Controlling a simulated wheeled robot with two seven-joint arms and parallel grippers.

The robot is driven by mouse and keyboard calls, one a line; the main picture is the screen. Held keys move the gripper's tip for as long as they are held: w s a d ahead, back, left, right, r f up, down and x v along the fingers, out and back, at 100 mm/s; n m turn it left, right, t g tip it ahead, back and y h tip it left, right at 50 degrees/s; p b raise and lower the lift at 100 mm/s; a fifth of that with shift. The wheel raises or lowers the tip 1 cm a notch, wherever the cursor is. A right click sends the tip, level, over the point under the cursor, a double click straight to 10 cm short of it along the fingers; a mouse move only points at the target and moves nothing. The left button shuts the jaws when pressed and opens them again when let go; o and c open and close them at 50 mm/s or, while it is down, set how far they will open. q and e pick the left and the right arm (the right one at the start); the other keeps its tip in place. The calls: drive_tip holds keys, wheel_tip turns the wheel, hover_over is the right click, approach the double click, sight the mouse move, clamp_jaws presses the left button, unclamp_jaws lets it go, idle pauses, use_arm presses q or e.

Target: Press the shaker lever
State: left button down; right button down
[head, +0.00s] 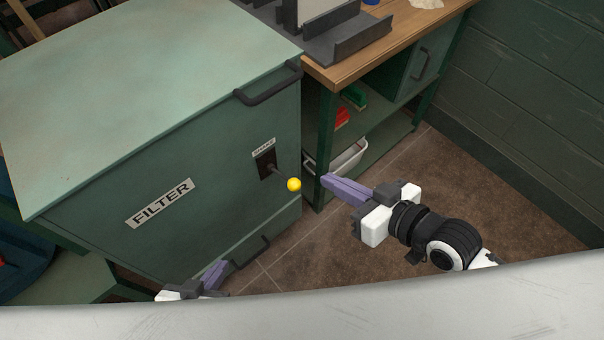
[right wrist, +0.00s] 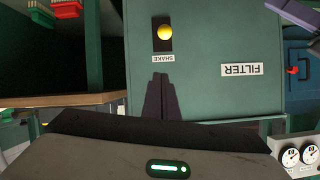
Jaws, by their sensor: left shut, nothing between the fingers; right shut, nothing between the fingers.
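The shaker lever is a short rod with a yellow ball knob (head: 294,184), sticking out of a dark slot on the front of the green filter cabinet (head: 225,215), under a small label. In the right wrist view the yellow knob (right wrist: 165,32) is beyond my fingertips, by the SHAKE label (right wrist: 164,58). My right gripper (head: 325,181) is shut and empty, its purple fingers pointing at the knob from the right with a small gap in the picture. My left gripper (head: 220,268) is shut and empty, low in front of the cabinet, partly hidden by a pale edge.
The cabinet has a dark handle (head: 268,84) at its top right and another (head: 252,253) lower down. A wooden workbench (head: 400,44) with a shelf holding a white bin (head: 349,158) stands to the right. The floor (head: 500,190) at the right is clear.

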drive_tip(key=shift+a+r, duration=0.1)
drive_tip(key=b, duration=0.2)
hover_over(283, 177)
drive_tip(key=s+d, duration=0.4)
wheel_tip(283, 177, down, 8)
drive_tip(key=shift+s+d, duration=0.1)
drive_tip(key=shift+d, duration=0.05)
